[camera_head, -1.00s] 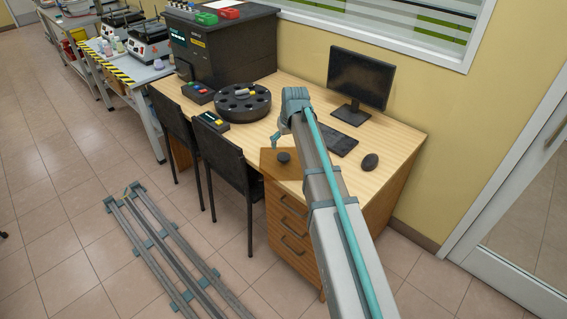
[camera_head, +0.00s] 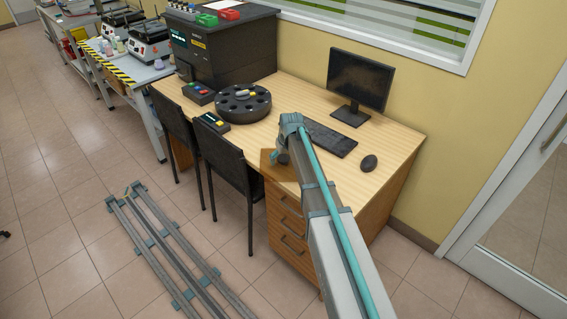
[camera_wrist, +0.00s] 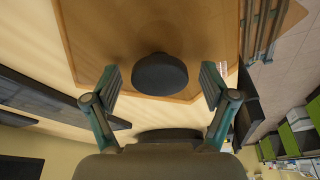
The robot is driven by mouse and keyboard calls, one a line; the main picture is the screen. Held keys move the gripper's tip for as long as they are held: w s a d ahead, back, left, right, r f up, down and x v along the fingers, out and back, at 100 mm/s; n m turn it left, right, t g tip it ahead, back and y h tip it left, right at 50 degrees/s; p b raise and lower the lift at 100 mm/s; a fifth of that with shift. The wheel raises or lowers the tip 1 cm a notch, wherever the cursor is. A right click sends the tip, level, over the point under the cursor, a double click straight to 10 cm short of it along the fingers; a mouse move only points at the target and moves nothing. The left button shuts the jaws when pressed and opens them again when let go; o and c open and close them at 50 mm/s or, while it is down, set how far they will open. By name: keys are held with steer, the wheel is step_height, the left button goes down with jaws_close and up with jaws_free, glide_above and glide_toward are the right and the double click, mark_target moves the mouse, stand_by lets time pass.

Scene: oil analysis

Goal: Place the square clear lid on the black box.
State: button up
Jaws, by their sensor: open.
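The square clear lid (camera_wrist: 95,35) lies flat on the desk's front right corner, over the drawers. It looks brown-tinted and has a round dark knob (camera_wrist: 160,75) in its middle. In the head view the lid (camera_head: 267,161) is partly covered by my arm. My gripper (camera_wrist: 160,90) is open, pointing down, with one finger on each side of the knob; I cannot tell whether either touches it. In the head view my gripper (camera_head: 281,158) is small and mostly hidden. A large black box (camera_head: 245,55) stands at the desk's back left; its top opening is not clear.
Green (camera_head: 207,20) and red (camera_head: 229,14) items are on the black box. A black round carousel (camera_head: 243,102), small button panels (camera_head: 198,92), a keyboard (camera_head: 330,139), monitor (camera_head: 360,78) and mouse (camera_head: 369,163) share the desk. Black chairs (camera_head: 229,168) stand in front.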

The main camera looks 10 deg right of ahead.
steer(key=c, duration=1.5)
jaws_close()
steer(key=shift+r, duration=0.1)
